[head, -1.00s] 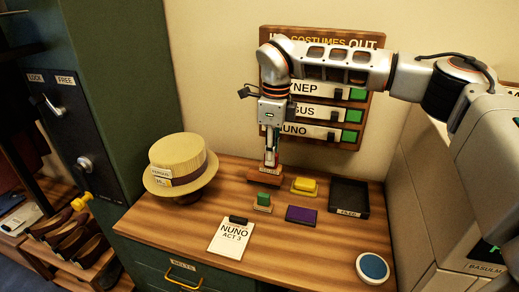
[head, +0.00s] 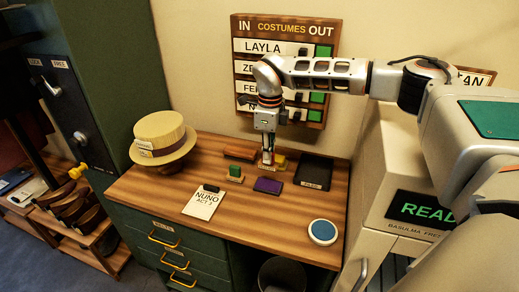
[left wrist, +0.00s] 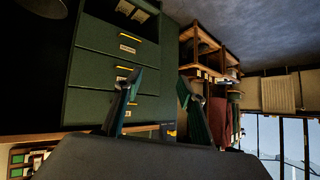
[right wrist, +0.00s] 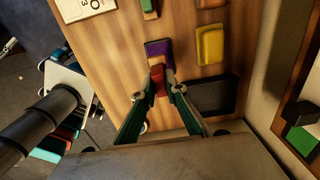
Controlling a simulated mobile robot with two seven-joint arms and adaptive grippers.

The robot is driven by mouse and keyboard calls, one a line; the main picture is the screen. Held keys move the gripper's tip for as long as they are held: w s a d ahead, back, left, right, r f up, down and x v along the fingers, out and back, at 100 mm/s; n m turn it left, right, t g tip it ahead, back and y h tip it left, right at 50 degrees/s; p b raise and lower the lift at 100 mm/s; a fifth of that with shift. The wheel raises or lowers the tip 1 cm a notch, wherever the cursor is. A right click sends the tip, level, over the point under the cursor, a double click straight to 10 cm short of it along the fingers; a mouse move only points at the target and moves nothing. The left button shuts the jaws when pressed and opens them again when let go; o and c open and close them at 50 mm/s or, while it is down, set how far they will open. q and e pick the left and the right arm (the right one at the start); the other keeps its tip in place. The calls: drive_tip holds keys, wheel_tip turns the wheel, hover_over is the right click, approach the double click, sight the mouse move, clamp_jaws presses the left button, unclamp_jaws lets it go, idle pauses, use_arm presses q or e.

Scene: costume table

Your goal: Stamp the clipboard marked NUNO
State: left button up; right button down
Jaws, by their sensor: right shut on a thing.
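The clipboard marked NUNO ACT 3 (head: 203,203) lies on the wooden tabletop, left of centre. Its corner also shows in the right wrist view (right wrist: 88,8). My right gripper (head: 267,163) is over the back of the table, right of the clipboard. It is shut on a small red stamp (right wrist: 158,82), which overlaps the near edge of the purple pad (right wrist: 158,48) in the right wrist view. I cannot tell whether they touch. The purple pad (head: 268,186) lies right of a green-topped block (head: 235,174). My left gripper (left wrist: 158,90) is open and empty, facing the green drawers.
A yellow block (head: 280,161), a brown wooden block (head: 240,153) and a black tray (head: 314,171) sit at the back. A round blue-topped item (head: 322,232) is near the front right. A straw hat (head: 162,135) stands left. The front middle is clear.

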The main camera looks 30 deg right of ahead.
sight(269, 168)
drive_tip(key=shift+s+d+f, duration=0.15)
drive_tip(key=shift+f, duration=2.95)
drive_tip(key=shift+f, duration=0.6)
drive_tip(key=shift+r, duration=0.1)
drive_tip(key=shift+r, duration=3.45)
